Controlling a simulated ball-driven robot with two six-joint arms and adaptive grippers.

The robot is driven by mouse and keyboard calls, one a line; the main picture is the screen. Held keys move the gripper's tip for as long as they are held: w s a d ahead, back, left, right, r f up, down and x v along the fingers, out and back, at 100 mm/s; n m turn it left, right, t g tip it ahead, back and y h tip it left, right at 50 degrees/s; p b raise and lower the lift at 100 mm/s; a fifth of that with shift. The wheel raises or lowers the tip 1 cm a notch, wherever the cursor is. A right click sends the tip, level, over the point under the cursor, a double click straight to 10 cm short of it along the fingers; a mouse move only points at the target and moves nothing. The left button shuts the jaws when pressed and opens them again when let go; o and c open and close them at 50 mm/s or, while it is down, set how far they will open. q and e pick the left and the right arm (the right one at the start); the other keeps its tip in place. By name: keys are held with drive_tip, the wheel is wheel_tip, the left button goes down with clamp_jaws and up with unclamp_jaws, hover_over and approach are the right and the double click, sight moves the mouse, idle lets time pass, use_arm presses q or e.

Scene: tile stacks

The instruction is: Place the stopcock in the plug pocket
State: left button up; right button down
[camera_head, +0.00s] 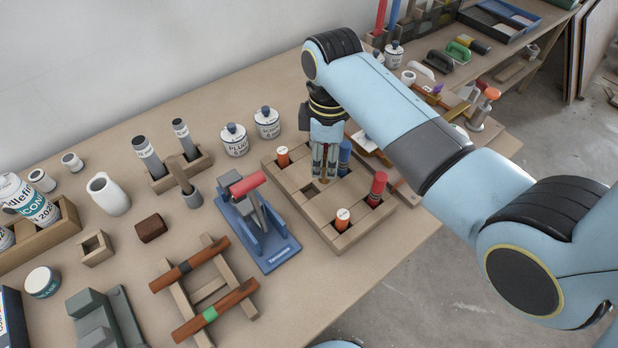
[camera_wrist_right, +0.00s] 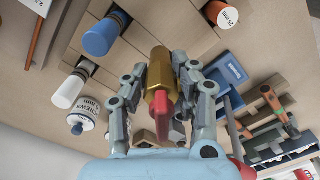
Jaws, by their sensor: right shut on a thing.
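My right gripper (camera_head: 325,172) points down over the wooden tray (camera_head: 322,208) with several pockets. It is shut on the stopcock, a brass piece with a red handle that shows clearly between the fingers (camera_wrist_right: 160,62) in the right wrist view, where the stopcock (camera_wrist_right: 158,82) points towards the tray. In the head view only a small brass bit of it shows at the fingertips. I cannot tell whether its end is above a pocket or inside it. The left gripper is not in view.
A blue toggle press (camera_head: 262,240) stands left of the tray. White bottles (camera_head: 234,140) stand behind it. The table's front edge is close.

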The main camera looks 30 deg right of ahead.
drive_tip(key=a+f, duration=0.1)
drive_tip(key=f, duration=0.2)
drive_tip(key=w+a+f, duration=0.1)
drive_tip(key=f, duration=0.1)
drive_tip(key=shift+a+f, duration=0.2)
drive_tip(key=shift+a, duration=0.1)
drive_tip(key=shift+w+f, duration=0.1)
drive_tip(key=shift+f, duration=0.15)
drive_tip(key=shift+f, duration=0.15)
drive_tip(key=c, duration=1.1)
unclamp_jaws()
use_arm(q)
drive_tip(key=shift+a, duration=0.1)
use_arm(e)
drive_tip(key=shift+o, duration=0.2)
